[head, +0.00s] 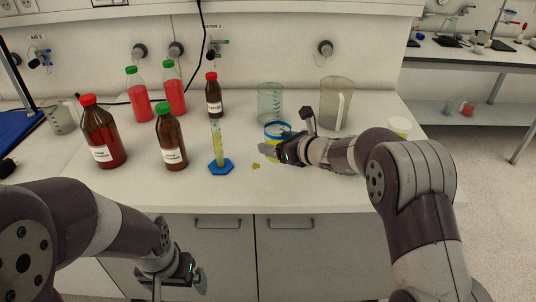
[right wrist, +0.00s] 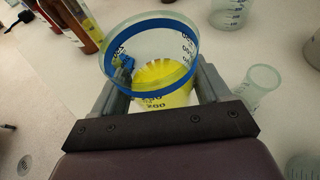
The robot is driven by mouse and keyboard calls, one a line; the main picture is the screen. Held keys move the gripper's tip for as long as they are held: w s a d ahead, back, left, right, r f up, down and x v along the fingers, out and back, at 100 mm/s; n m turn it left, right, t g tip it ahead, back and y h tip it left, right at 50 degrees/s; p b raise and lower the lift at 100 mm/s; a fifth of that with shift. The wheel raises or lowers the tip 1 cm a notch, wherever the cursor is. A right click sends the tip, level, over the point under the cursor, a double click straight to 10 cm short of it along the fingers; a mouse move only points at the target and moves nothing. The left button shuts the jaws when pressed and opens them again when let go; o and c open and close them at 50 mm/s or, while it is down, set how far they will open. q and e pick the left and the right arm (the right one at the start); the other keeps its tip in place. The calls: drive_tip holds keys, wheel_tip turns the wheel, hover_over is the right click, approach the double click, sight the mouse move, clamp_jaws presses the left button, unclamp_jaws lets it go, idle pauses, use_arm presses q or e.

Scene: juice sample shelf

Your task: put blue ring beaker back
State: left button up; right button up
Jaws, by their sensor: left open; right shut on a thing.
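The blue ring beaker (head: 277,130) is a clear beaker with a blue band at its rim and yellow liquid inside. My right gripper (head: 279,153) is shut on it over the bench. In the right wrist view the beaker (right wrist: 150,62) sits upright between the two fingers, and its yellow content shows through the open top. In the head view the gripper hides its lower part, so I cannot tell whether it touches the bench. My left gripper (head: 178,281) is open and empty, low in front of the bench cabinets.
A clear beaker (head: 269,103) and a beige jug (head: 337,103) stand behind. Several brown and red bottles (head: 104,137) stand further left. The bench's front is mostly clear.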

drive_tip(key=x, duration=0.5)
drive_tip(key=shift+f, duration=0.35)
wheel_tip(320, 180, down, 4)
drive_tip(key=shift+s+r+p, duration=0.1)
drive_tip(key=shift+r+p, duration=0.05)
drive_tip(key=shift+p, duration=0.2)
drive_tip(key=shift+f, duration=0.2)
drive_tip(key=shift+f+b, duration=0.15)
drive_tip(key=shift+b, duration=0.2)
drive_tip(key=o, duration=1.2)
